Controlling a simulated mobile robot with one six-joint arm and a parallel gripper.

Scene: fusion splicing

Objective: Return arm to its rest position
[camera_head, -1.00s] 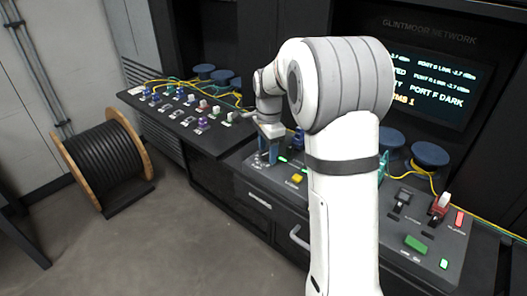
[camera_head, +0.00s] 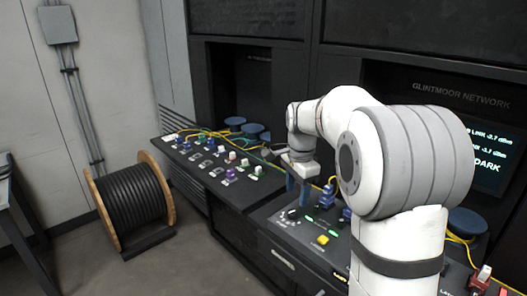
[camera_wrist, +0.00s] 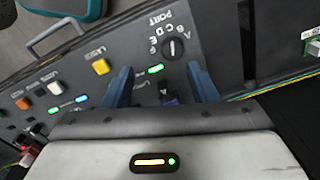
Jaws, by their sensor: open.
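My gripper (camera_head: 298,188) hangs at the end of my white arm, above the left end of the grey control panel (camera_head: 272,223). In the wrist view its two blue fingers (camera_wrist: 162,88) are apart, with nothing held between them. Below and beyond the fingers the panel shows a black rotary port knob (camera_wrist: 173,47), a yellow button (camera_wrist: 101,67) and lit green indicators. A dark blue connector (camera_wrist: 168,95) shows partly between the fingers, lower down; whether it touches them I cannot tell.
A sloped patch panel (camera_head: 205,170) with several coloured connectors and yellow cables lies left of my gripper. A cable drum (camera_head: 132,207) stands on the floor at left. A screen (camera_head: 492,160) is behind my arm, partly hidden. The floor between drum and console is clear.

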